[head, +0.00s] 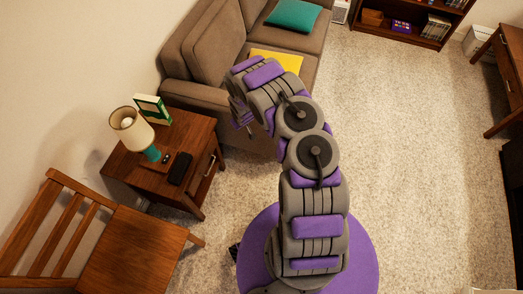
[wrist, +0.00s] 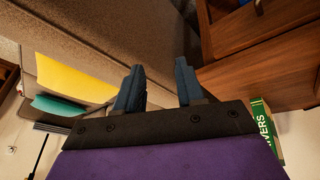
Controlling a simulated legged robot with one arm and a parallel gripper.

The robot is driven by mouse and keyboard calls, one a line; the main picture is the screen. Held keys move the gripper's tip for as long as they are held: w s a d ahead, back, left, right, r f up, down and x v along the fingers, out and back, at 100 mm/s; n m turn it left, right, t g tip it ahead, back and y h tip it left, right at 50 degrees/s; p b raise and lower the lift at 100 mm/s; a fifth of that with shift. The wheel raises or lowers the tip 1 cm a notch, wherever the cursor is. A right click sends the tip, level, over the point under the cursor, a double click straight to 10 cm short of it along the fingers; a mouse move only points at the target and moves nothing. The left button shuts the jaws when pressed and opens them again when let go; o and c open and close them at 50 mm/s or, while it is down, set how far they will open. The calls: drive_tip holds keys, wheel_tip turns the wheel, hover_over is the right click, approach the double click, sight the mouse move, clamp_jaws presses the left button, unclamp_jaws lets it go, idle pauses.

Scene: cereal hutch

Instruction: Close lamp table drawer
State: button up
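The lamp table (head: 133,166) is a brown wooden side table on the left in the head view. Its drawer front (head: 206,172), with a metal handle (head: 209,165), faces right toward the open carpet. In the wrist view the table's wood (wrist: 270,75) fills the upper right, with part of the handle (wrist: 258,6) at the top edge. My gripper (wrist: 160,66) is open and empty, its two dark blue fingers apart. In the head view it hangs by the sofa's front, up and right of the table, partly hidden by my arm.
A lamp (head: 132,130), a green book (head: 153,109) and a dark item (head: 180,168) are on the table. A wooden chair (head: 125,250) stands in front of it at lower left. The brown sofa (head: 205,50) is behind. Carpet (head: 400,130) to the right is clear.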

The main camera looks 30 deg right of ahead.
drive_tip(key=s+d+f+n+g+y+b, duration=0.1)
drive_tip(key=s+n+y+b, duration=0.1)
drive_tip(key=s+n, duration=0.5)
drive_tip(key=s+d+f+n+g+y+b, duration=0.1)
drive_tip(key=s+n+y, duration=0.4)
drive_tip(key=n, duration=1)
drive_tip(key=shift+s+d+f+n+g+b, duration=0.35)
drive_tip(key=shift+s+f+g+b, duration=0.25)
drive_tip(key=shift+s+b, duration=0.65)
drive_tip(key=shift+s, duration=0.15)
